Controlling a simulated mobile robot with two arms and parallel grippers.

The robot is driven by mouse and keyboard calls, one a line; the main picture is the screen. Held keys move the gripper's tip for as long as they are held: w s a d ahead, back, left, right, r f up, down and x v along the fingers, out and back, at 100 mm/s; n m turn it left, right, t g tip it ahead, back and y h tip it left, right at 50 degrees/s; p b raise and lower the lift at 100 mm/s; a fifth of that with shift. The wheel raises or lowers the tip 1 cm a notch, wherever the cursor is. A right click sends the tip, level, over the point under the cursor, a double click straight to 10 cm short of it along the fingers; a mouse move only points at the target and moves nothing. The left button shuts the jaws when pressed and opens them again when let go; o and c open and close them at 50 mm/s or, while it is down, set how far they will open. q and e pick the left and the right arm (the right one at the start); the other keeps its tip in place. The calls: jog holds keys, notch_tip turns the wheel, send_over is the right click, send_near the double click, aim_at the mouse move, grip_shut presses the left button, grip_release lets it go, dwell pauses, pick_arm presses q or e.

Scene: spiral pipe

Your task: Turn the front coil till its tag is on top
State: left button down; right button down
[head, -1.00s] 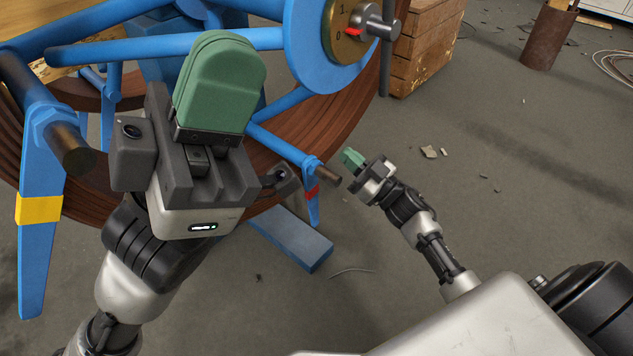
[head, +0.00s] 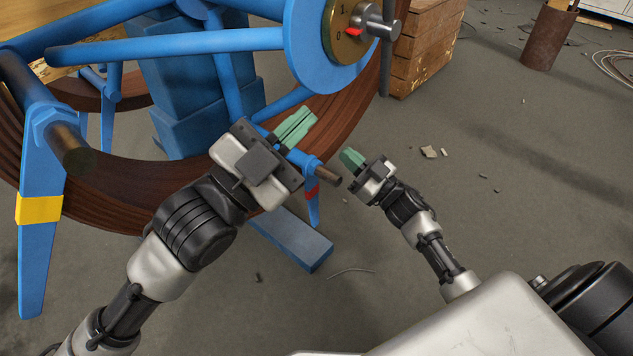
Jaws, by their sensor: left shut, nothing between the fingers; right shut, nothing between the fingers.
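The front coil (head: 130,208) is a large ring of brown pipe on a blue spoked reel (head: 170,40). A brass disc (head: 346,30) with numerals and a red mark sits at its hub. One blue end arm (head: 40,250) at lower left has a yellow band (head: 40,209); another near the middle has a red band (head: 313,190). I cannot tell which mark is the tag. My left gripper (head: 296,127), green-fingered, is shut and empty, in front of the coil's lower right by a blue spoke; contact is unclear. My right gripper (head: 351,158) is shut and empty, right of the dark peg end (head: 329,175).
A blue floor beam (head: 292,240) lies below the coil. A wooden crate (head: 425,50) stands behind the hub at right. A rusty pipe piece (head: 549,38) and a cable loop (head: 615,68) are farther back. The floor at right is mostly clear, with small debris.

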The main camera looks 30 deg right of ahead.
pick_arm(q)
jog(key=w+f+m+y, duration=0.4)
jog(key=f+y, duration=0.1)
jog(key=f, duration=0.5)
jog(key=w+f+m+y, duration=0.3)
jog(key=f+m+y, duration=0.1)
jog(key=f, duration=0.7)
jog(key=x, duration=0.9)
jog(key=shift+w, duration=0.2)
jog(key=shift+f, duration=0.2)
